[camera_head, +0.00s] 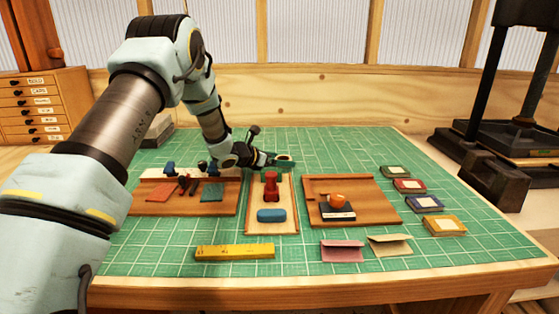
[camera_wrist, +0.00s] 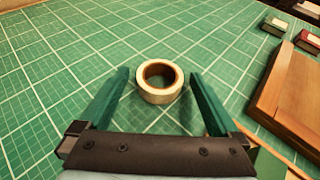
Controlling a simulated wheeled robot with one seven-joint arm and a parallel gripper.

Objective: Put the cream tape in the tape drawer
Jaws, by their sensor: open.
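The cream tape (camera_wrist: 160,94) lies flat on the green cutting mat, its round hole facing up, in the wrist view. My gripper (camera_wrist: 160,80) is open, with one green finger on each side of the tape and a visible gap to each. In the head view the tape (camera_head: 283,158) shows small at my gripper (camera_head: 272,158), beyond the wooden trays. A small wooden cabinet of labelled drawers (camera_head: 42,106) stands at the far left; its drawers look shut. The labels are too small to read surely, so I cannot tell which is the tape drawer.
Wooden trays (camera_head: 372,213) with tools lie across the middle of the green mat (camera_head: 340,150). Several coloured pads (camera_head: 408,186) stand at the right. A yellow ruler (camera_head: 235,252) and folded cards (camera_head: 342,251) lie in front. A dark press (camera_head: 500,140) stands at the far right. The back of the mat is clear.

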